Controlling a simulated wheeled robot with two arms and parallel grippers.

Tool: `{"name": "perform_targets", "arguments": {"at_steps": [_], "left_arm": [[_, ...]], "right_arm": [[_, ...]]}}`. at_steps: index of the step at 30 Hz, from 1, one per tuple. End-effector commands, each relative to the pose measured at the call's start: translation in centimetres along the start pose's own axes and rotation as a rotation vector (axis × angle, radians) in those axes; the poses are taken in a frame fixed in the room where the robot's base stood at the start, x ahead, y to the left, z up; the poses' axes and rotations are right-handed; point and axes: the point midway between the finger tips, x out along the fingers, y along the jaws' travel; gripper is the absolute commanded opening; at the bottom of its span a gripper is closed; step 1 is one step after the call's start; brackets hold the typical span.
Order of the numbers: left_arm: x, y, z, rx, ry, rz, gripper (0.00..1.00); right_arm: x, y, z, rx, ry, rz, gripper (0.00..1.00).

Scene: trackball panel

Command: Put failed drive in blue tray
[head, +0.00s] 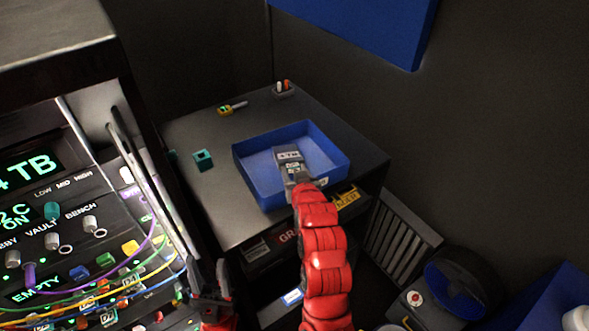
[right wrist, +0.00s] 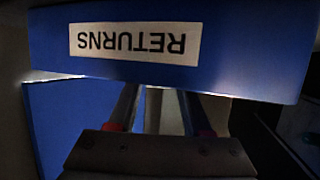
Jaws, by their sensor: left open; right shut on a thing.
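A grey drive with a "4TB" label (head: 289,156) shows in the head view against the inside of the blue tray (head: 250,192). My right gripper (head: 295,178) is shut on the drive's near end, at the tray's near wall. I cannot tell whether the drive touches the tray floor. In the right wrist view the tray's wall (right wrist: 240,45) carries an upside-down "RETURNS" label, and my right gripper's fingers (right wrist: 160,112) run behind it; the drive's grip is mostly hidden. My left gripper (head: 208,282) is open and empty, low beside the control panel.
The tray stands on a dark bench (head: 215,215). A teal block (head: 203,160), a yellow-handled tool (head: 228,109) and a small holder (head: 284,89) lie around it. The panel with cables (head: 90,250) is at left.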

Motion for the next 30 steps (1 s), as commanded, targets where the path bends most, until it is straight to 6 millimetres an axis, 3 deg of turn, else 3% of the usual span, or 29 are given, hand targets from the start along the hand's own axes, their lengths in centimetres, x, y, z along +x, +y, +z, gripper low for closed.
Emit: {"name": "perform_targets", "arguments": {"at_steps": [6,7,12,23,30], "left_arm": [[0.0,0.0,0.0,0.000,0.000,0.000,0.50],[0.0,0.0,0.0,0.000,0.000,0.000,0.50],[0.0,0.0,0.0,0.000,0.000,0.000,0.50],[-0.1,0.0,0.0,0.000,0.000,0.000,0.50],[-1.2,0.1,0.2,0.000,0.000,0.000,0.50]], "right_arm": [[0.0,0.0,0.0,0.000,0.001,0.000,0.00],[0.0,0.0,0.0,0.000,0.001,0.000,0.53],[0.0,0.0,0.0,0.000,0.000,0.000,0.84],[-0.2,0.0,0.1,0.000,-0.001,0.000,0.84],[-2.6,0.0,0.4,0.000,0.000,-0.001,0.84]]}}
